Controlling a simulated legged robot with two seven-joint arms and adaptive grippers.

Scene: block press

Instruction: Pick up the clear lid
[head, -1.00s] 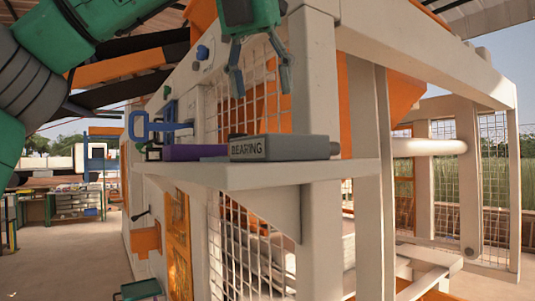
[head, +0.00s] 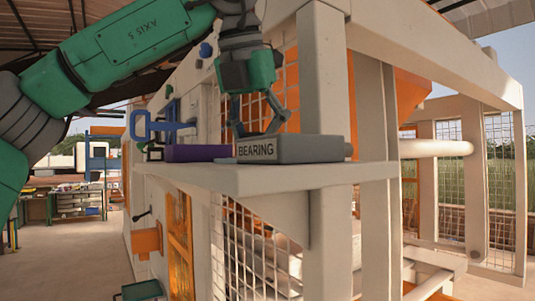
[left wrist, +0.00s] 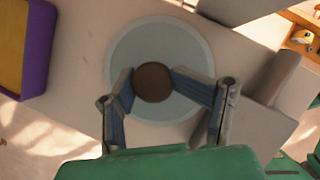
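The clear lid (left wrist: 200,55) is a pale, see-through disc with a round brown knob (left wrist: 153,82) in the left wrist view, lying flat on the shelf. My left gripper (left wrist: 152,74) is over it, with its fingertips drawn in against both sides of the knob. In the head view my left gripper (head: 254,134) points down just above the shelf, behind the grey BEARING box (head: 310,149). The lid is mostly hidden there by the box. My right gripper is in neither view.
The light shelf (head: 270,175) juts from a caged press frame. A purple tray (head: 197,153) stands left of the BEARING box, with a blue handle (head: 160,127) behind it. A thick white post (head: 322,75) rises close to the right of my gripper.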

